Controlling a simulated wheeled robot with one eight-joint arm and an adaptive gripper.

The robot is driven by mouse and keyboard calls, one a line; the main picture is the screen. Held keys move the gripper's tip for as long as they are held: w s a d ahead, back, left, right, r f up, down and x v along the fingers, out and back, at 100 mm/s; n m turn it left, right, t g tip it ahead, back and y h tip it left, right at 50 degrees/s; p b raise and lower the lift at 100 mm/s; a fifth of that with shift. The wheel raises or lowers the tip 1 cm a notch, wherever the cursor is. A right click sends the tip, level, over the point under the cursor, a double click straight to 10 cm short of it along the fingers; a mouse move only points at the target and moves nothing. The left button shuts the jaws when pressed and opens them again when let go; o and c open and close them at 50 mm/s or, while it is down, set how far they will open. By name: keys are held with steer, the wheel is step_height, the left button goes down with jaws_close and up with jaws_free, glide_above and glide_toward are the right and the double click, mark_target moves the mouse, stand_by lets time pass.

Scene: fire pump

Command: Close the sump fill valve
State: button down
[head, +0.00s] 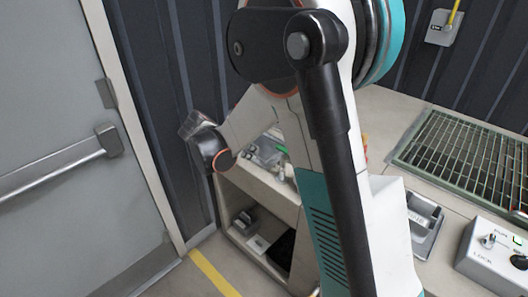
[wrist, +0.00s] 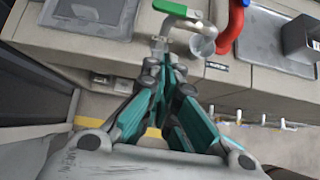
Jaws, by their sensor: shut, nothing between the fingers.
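In the wrist view, a valve with a green lever handle (wrist: 170,8) sits at the counter's front edge, at the top of the picture. Its metal body (wrist: 160,45) is just beyond my fingertips. The lever lies roughly across the picture, and its left end is close to the picture's top. My gripper (wrist: 166,72) has teal fingers drawn together, shut and empty, just below the valve body; I cannot tell whether they touch it. In the head view a small green part (head: 282,149) shows beside my arm; my arm hides my gripper there.
A red curved pipe (wrist: 232,28) and a pale round cup-like part (wrist: 201,46) stand right of the valve.

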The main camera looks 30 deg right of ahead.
mark_target(286, 151)
steer(key=shift+w+f, duration=0.1)
stand_by(0.3)
steer(key=d+r+b+x, duration=0.2)
steer(key=b+x, duration=0.2)
steer(key=x, duration=0.8)
steer(key=shift+w+d+f, duration=0.2)
steer(key=shift+w+f, duration=0.05)
steer(key=shift+w, duration=0.2)
steer(key=shift+w, duration=0.15)
